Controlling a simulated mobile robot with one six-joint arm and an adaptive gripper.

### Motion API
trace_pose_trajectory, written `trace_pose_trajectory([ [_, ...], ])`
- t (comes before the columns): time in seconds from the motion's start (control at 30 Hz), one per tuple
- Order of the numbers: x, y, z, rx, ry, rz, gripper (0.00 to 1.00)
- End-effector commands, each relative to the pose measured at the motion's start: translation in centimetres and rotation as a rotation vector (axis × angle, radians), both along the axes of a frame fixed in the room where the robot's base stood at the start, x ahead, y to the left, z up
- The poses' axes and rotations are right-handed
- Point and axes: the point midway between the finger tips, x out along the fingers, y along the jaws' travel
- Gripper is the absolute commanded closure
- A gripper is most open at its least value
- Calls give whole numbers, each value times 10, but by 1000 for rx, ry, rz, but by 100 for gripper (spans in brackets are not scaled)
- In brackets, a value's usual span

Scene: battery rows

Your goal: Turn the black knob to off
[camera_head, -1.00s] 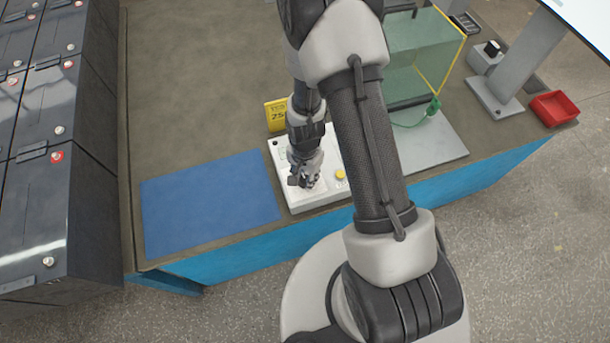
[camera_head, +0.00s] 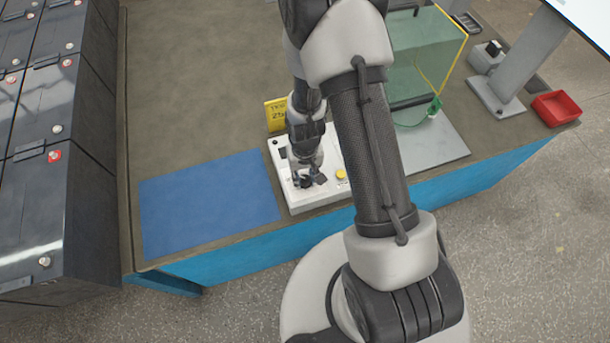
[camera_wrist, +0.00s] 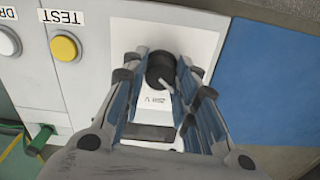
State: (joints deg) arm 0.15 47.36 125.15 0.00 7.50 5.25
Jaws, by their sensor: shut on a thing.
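The black knob (camera_wrist: 160,68) is on the white panel of the tester box, between my fingertips in the wrist view. It has a pale pointer line that slants toward the lower right of that view. My gripper (camera_wrist: 161,76) is shut on the knob, with one finger on each side. In the head view my gripper (camera_head: 307,183) is over the white tester box (camera_head: 297,202), pointing down, and largely hides the knob. The off mark cannot be read; a small print near the knob shows upside down.
A yellow button (camera_wrist: 65,47) marked TEST and a white button (camera_wrist: 7,42) are beside the knob panel. A blue mat (camera_head: 210,203) lies left of the box. A yellow sign (camera_head: 276,114) stands behind it. A glass guard (camera_head: 425,55) and red tray (camera_head: 556,108) are right.

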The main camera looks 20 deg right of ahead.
Motion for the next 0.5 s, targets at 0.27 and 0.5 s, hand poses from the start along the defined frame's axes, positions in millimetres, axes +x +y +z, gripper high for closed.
trace_pose_trajectory([
  [0.27, 0, 0, 0, 0, 1, 130, 97],
  [0.5, 0, 0, 0, 0, 1, 173, 97],
])
